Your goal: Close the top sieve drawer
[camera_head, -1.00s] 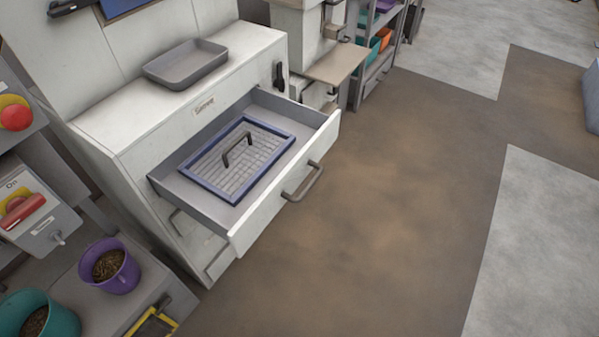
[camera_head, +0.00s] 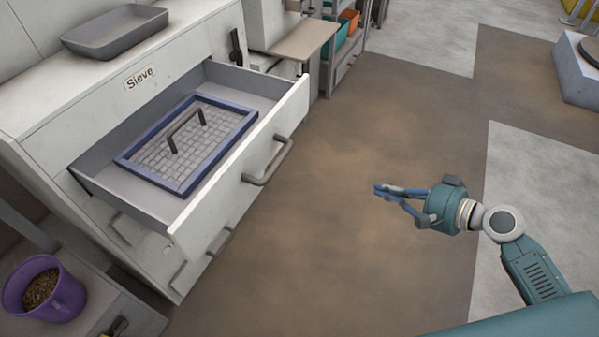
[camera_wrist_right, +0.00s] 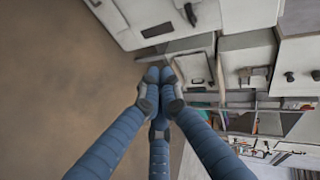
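The top sieve drawer (camera_head: 240,170) stands pulled well out of the white cabinet (camera_head: 60,135), under a "Sieve" label. It has a white front with a dark bar handle (camera_head: 268,163). A blue-framed mesh sieve (camera_head: 185,150) with its own grey handle lies inside. My right gripper (camera_head: 378,191) is in front of the drawer, to the right of its handle and apart from it, over the brown floor. Its blue fingers touch nothing. In the right wrist view its fingertips (camera_wrist_right: 160,75) meet with nothing between them. My left gripper is out of view.
A grey tray (camera_head: 115,30) sits on the cabinet top. A purple bucket of pellets (camera_head: 45,288) stands at the lower left. A wooden shelf (camera_head: 290,45) and a rack of bins (camera_head: 345,40) are behind. The floor before the drawer is clear.

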